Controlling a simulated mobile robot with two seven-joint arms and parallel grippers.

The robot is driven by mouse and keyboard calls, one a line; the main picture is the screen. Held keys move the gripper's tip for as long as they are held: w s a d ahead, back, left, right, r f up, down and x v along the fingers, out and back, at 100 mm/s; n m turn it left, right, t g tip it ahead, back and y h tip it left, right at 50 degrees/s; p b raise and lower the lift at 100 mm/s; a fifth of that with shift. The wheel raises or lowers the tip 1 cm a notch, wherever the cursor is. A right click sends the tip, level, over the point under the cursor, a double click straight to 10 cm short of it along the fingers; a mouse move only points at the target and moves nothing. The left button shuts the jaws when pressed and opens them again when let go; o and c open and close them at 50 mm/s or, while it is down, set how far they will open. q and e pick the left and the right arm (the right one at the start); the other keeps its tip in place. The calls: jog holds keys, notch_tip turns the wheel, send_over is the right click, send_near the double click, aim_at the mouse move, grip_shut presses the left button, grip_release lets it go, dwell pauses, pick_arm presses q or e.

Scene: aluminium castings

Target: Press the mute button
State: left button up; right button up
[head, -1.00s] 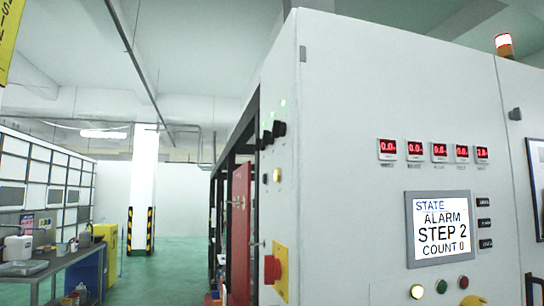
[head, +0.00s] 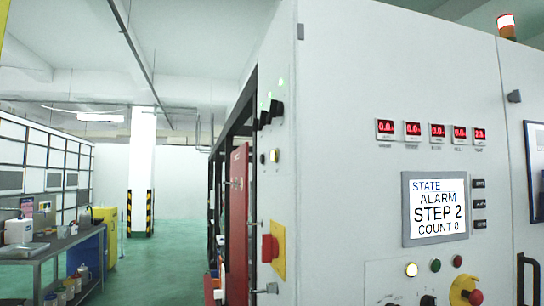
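A large white machine cabinet (head: 340,130) fills the right half of the head view. Its screen (head: 434,207) reads STATE ALARM, STEP 2, COUNT 0. Below the screen sit a lit pale-yellow button (head: 411,270), a green button (head: 435,265) and a red button (head: 457,261). A red mushroom button on a yellow base (head: 466,291) is lower down. Small dark labelled pieces (head: 479,183) are right of the screen; their text is too small to read. I cannot tell which control is the mute button. Neither gripper shows.
On the cabinet's narrow left face are dark knobs (head: 268,110), a yellow button (head: 274,155) and a red-and-yellow emergency stop (head: 272,248). A beacon (head: 506,24) stands on top. A workbench (head: 55,250) is far left. Green floor (head: 165,270) lies open between.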

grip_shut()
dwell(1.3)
